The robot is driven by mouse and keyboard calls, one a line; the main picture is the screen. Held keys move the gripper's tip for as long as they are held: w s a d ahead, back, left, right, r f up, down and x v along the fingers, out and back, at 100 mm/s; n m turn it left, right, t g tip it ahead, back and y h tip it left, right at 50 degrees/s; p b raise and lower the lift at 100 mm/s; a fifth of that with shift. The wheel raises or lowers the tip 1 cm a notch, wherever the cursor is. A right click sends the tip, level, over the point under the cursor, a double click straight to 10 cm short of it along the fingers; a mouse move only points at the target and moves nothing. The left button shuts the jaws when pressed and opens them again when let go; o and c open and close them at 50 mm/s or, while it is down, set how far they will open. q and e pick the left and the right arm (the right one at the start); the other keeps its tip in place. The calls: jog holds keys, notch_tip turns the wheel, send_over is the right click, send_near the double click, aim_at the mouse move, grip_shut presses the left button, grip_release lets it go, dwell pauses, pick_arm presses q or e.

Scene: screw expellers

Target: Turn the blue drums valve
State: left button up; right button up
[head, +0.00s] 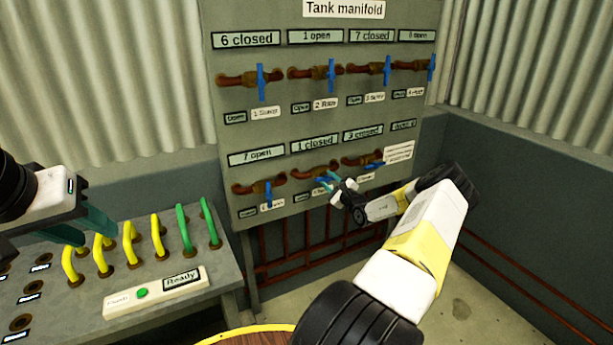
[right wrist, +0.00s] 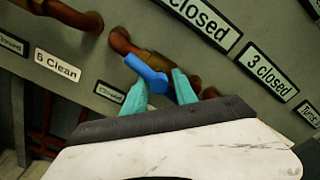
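The grey tank manifold panel (head: 228,120) carries two rows of blue-handled valves on brown pipes. My right gripper (head: 336,188) is at the second valve of the lower row, below the "1 closed" display (head: 315,142). In the right wrist view, that valve's blue handle (right wrist: 148,74) lies between the two teal fingertips (right wrist: 160,92), which stand apart. Whether they touch the handle is unclear. The gripper hides most of this valve's label, and I cannot read "drums" on any label. My left gripper (head: 92,222) is above the left console, its fingers partly seen.
The lower-left valve (head: 268,192), labelled "5 Clean" (right wrist: 57,65), is beside the right gripper. Another valve (head: 372,164) is to its right, near my arm. The console (head: 215,262) holds yellow and green hoses (head: 184,230) and a "Ready" display (head: 182,279). Floor below the panel is clear.

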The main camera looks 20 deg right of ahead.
grip_shut()
jog(key=m, duration=1.2)
jog(key=shift+d, duration=0.1)
dwell(0.4)
jog(key=shift+m, duration=0.3)
jog(key=o, duration=0.8)
grip_release()
jog(key=shift+o, duration=0.2)
